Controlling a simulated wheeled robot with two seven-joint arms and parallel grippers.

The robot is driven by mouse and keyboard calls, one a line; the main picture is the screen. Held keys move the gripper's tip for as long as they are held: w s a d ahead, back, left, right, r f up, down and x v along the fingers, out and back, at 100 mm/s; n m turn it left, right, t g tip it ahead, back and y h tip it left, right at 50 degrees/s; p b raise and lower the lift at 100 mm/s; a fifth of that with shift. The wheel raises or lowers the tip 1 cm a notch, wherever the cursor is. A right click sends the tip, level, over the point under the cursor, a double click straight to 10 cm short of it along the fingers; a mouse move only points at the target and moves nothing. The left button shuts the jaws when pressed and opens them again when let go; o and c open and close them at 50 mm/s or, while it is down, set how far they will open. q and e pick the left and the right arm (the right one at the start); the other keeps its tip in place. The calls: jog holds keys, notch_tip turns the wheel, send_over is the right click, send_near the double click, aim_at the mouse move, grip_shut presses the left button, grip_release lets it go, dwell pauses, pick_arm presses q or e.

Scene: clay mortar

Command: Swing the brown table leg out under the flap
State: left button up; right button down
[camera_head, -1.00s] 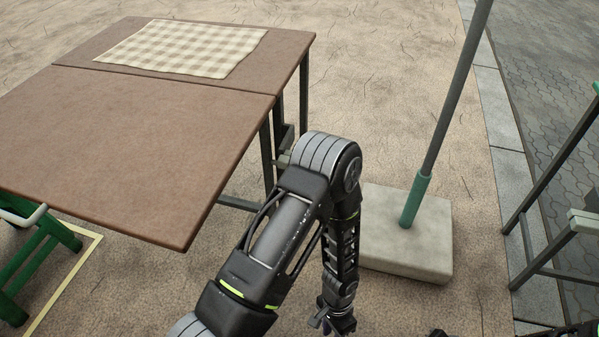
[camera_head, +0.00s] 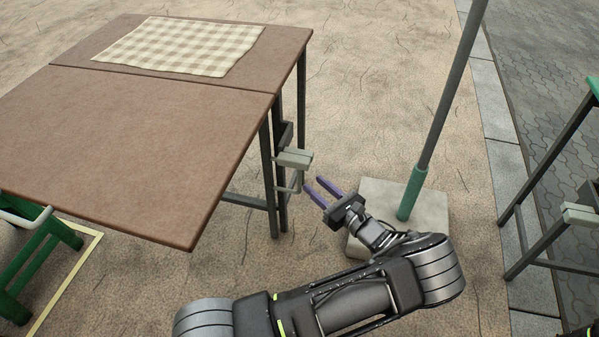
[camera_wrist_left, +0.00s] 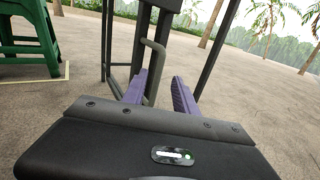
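The brown table (camera_head: 65,69) has a brown flap (camera_head: 140,150) at its near side, lying level with the top. Dark upright legs (camera_head: 268,175) stand close together under the right edge where flap and top meet. In the left wrist view the handle (camera_wrist_left: 155,58) rises ahead, near the left purple finger; depth is hard to tell.
A pole (camera_head: 452,90) in a pale square base (camera_head: 430,208) stands right of my left gripper. A green stool (camera_head: 35,262) is under the flap's left side. Another dark-legged table (camera_head: 545,150) is at the right. Ground between table and pole is open.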

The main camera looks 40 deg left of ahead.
pick_arm(q)
jog(key=b, duration=0.2)
send_over(300, 191)
jog(key=shift+w+a, duration=0.25)
grip_shut()
dwell(0.3)
dwell(1.1)
